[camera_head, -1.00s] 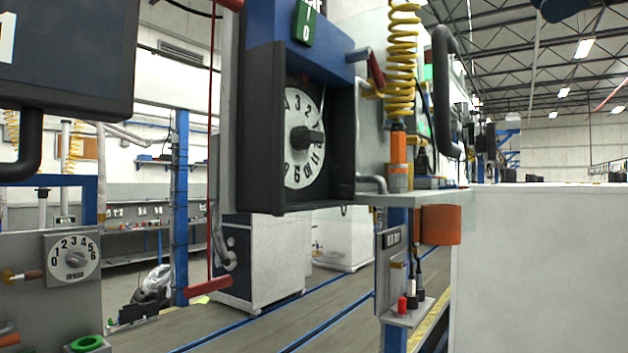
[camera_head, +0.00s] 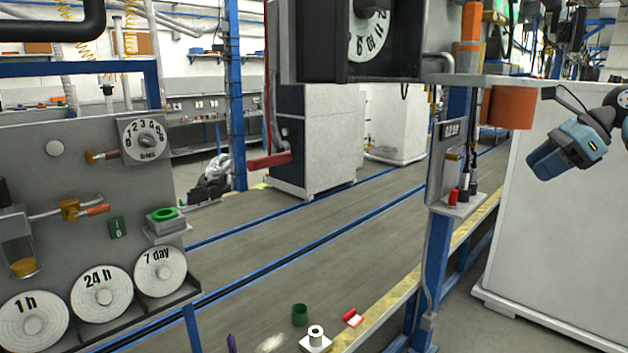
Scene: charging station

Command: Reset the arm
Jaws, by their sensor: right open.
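My right gripper (camera_head: 543,160) shows at the right of the head view, with its blue-grey body and part of the dark wrist behind it. It hangs in the air in front of the large white cabinet, apart from anything I can see, and it is open. No object shows in it. My left arm and left gripper are not in view.
A blue post (camera_head: 438,215) with a small shelf stands left of the gripper. An orange cylinder (camera_head: 512,107) hangs beside it. A white cabinet (camera_head: 560,225) fills the right. A grey panel (camera_head: 70,175) with dials stands at left. Small parts, including a green cup (camera_head: 300,315), lie at the bottom.

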